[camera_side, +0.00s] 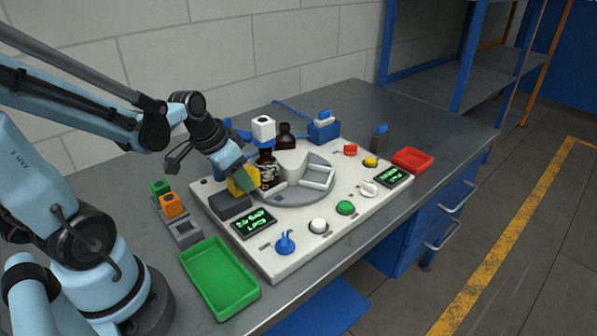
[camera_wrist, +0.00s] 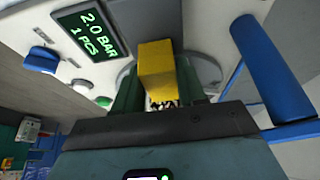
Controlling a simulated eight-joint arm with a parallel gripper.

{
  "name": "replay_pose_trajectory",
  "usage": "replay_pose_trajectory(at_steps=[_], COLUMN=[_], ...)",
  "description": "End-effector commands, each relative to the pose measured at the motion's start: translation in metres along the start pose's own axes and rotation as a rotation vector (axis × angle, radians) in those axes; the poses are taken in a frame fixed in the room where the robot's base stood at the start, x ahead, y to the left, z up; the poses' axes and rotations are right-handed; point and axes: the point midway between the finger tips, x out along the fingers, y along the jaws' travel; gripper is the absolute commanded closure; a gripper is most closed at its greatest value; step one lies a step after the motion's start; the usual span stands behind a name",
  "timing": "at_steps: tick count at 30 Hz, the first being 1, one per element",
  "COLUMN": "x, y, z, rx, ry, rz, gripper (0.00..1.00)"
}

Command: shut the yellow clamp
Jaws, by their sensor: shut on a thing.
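The yellow clamp (camera_side: 238,185) is a blocky yellow part on the left of the white panel, above a dark grey base (camera_side: 230,205). It also shows in the wrist view (camera_wrist: 156,68), between the green fingers. My gripper (camera_side: 243,180) reaches down from the upper left and is shut on the yellow clamp. Part of the clamp is hidden by the fingers. A dark amber bottle (camera_side: 267,168) with a label stands close to the right of the clamp. Whether they touch cannot be told.
A grey round turntable (camera_side: 300,195) is in the panel's middle. A second amber bottle (camera_side: 285,137) and a blue clamp-like block (camera_side: 323,130) stand behind. A display (camera_side: 253,223), blue knob (camera_side: 285,243) and green tray (camera_side: 220,279) lie in front. A red tray (camera_side: 412,160) is right.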

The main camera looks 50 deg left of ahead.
Motion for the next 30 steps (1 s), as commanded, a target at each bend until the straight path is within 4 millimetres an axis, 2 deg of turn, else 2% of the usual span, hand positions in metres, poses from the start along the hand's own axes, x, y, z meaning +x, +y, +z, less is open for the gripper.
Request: replay_pose_trajectory(at_steps=[3, 11, 12, 16, 26, 30], x=[0.0019, 0.0022, 0.0022, 0.0022, 0.0011, -0.0053], y=[-0.0003, 0.0000, 0.0001, 0.0001, 0.0000, -0.0002], z=[-0.0061, -0.0075, -0.0075, -0.0067, -0.0054, -0.0053], rx=[0.000, 0.000, 0.000, 0.000, 0.000, 0.000], ry=[0.005, 0.009, 0.009, 0.007, 0.004, 0.003], rz=[-0.001, 0.000, 0.000, 0.000, -0.001, -0.001], gripper=[1.00, 1.00, 0.58, 0.38, 0.38, 0.38])
